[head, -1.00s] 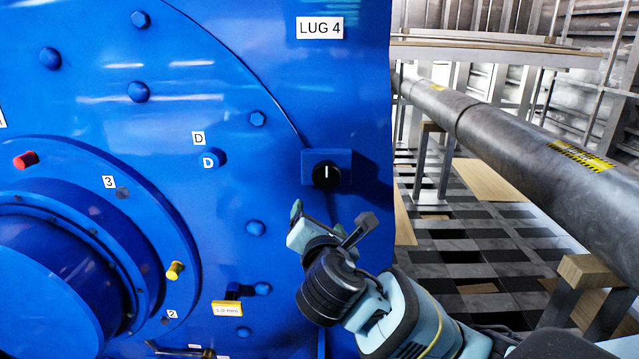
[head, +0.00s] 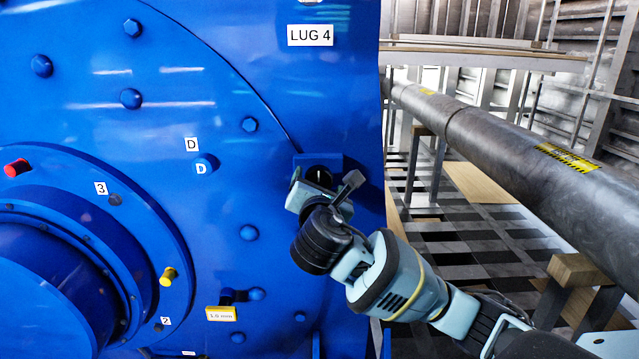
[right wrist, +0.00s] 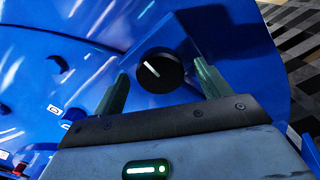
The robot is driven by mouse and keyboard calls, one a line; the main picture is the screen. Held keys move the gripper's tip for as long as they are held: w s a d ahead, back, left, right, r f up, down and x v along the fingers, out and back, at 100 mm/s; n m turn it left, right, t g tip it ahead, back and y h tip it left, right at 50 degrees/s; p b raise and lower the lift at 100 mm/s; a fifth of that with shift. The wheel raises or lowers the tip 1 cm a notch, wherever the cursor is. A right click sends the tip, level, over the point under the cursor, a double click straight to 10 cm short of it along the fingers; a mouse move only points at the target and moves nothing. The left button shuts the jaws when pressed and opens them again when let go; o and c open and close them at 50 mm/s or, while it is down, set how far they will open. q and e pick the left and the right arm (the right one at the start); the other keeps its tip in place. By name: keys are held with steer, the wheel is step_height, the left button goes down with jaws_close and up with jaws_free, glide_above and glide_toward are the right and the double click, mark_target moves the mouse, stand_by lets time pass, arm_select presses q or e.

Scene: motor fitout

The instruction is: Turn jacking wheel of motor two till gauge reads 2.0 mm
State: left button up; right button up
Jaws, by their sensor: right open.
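A round black knob (right wrist: 160,70) with a white pointer line is mounted on a blue block below the LUG 4 label (head: 310,35). In the head view the knob is mostly hidden behind my right gripper (head: 326,186). The gripper is open, with one finger on each side of the knob in the right wrist view. I cannot tell whether the fingers touch it. A yellow-framed readout (head: 221,313) sits low on the blue motor face (head: 95,120); its small text ends in "mm" and looks like 1.0. My left gripper is not in view.
A red peg (head: 17,168) and a yellow peg (head: 168,276) stick out of the round flange at left. Blue bolts dot the motor face. A grey pipe (head: 500,140) on wooden-topped supports runs along the right, above a checkered floor.

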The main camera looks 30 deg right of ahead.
steer(key=shift+w+d, duration=0.25)
steer(key=shift+w, duration=0.2)
steer(key=c, duration=1)
steer(key=shift+m, duration=0.3)
